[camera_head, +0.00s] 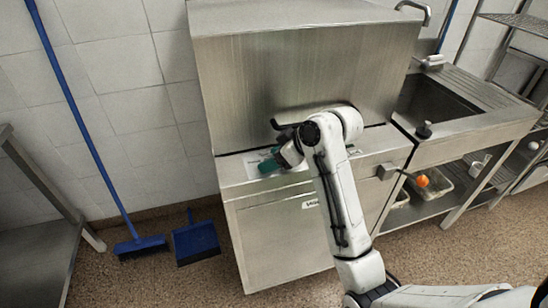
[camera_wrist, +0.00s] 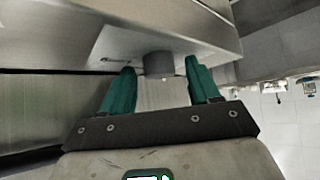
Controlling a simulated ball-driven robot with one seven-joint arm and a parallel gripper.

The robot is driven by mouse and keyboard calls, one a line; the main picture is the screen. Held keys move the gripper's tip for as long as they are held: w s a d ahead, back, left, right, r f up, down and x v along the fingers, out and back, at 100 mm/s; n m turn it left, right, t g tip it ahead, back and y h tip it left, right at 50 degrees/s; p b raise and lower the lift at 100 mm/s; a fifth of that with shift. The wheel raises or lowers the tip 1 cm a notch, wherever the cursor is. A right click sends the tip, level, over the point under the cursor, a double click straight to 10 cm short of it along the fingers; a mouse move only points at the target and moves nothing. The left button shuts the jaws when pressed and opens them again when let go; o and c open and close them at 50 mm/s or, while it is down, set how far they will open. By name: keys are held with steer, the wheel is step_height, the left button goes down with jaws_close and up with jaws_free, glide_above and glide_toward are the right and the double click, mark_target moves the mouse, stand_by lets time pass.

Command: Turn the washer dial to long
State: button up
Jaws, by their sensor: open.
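The washer (camera_head: 300,85) is a large stainless-steel hood machine against the tiled wall. Its pale control panel (camera_head: 232,168) runs along the front below the hood, beside my gripper (camera_head: 269,163). In the wrist view, a dark grey round dial (camera_wrist: 158,62) projects from the panel between the tips of my gripper's two teal fingers (camera_wrist: 162,80). The fingers stand apart on either side of it; I cannot tell whether either one touches it. The dial is hidden in the head view. I cannot read its markings or setting.
A steel sink counter (camera_head: 480,115) with a dark basin adjoins the washer on the right. A small orange ball-like thing (camera_head: 422,181) is below the counter. A blue broom (camera_head: 141,246) and blue dustpan (camera_head: 196,242) are at left. The floor in front is clear.

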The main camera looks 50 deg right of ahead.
steer(key=c, duration=1)
steer(key=shift+c, duration=0.2)
